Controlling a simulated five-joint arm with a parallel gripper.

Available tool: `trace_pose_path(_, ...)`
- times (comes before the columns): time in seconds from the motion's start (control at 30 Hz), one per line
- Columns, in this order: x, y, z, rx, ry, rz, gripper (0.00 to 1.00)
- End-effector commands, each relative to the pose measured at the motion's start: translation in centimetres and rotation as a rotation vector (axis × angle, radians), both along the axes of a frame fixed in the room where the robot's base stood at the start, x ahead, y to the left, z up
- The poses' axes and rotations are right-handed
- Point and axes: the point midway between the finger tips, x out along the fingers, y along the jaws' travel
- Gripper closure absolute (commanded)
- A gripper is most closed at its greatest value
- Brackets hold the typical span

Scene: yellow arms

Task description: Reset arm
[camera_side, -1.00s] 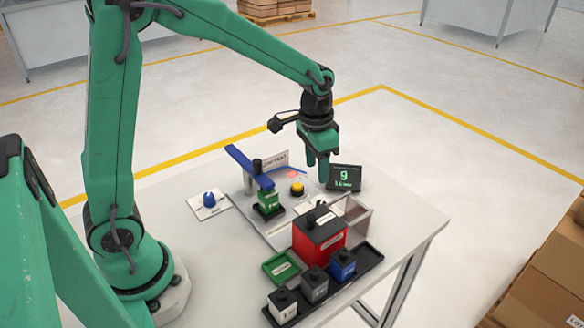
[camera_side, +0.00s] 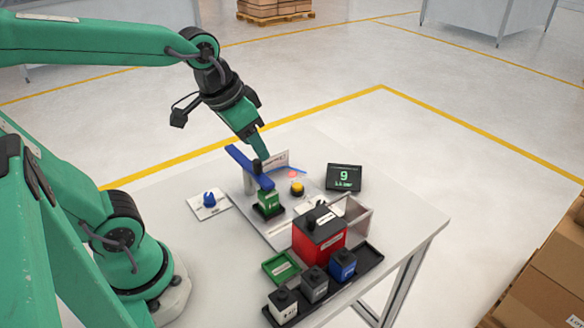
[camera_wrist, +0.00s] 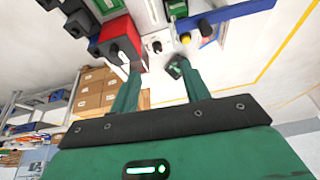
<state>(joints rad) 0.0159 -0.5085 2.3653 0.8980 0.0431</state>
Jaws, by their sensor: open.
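My gripper (camera_side: 262,150) is in the air above the back of the table (camera_side: 390,225), near the blue bar (camera_side: 249,166). It points down and to the right. In the wrist view my gripper (camera_wrist: 160,78) shows two green fingers spread apart with nothing held between them.
A green block (camera_side: 268,203) stands under the blue bar. A yellow button (camera_side: 297,188), a screen reading 9 (camera_side: 344,177), a blue knob (camera_side: 209,200), a red box (camera_side: 319,240) and a black tray (camera_side: 368,262) with several blocks share the table. Its right side is clear.

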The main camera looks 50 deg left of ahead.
Motion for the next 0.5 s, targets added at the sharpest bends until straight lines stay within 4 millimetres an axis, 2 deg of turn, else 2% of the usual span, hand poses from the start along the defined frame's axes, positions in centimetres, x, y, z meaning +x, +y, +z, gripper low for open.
trace_pose_path(0.2, -3.0, 0.3, 0.4, -0.012, -0.068, 0.034, 0.54)
trace_pose_path(0.5, -4.6, 0.4, 0.2, -0.019, -0.104, 0.054, 0.54)
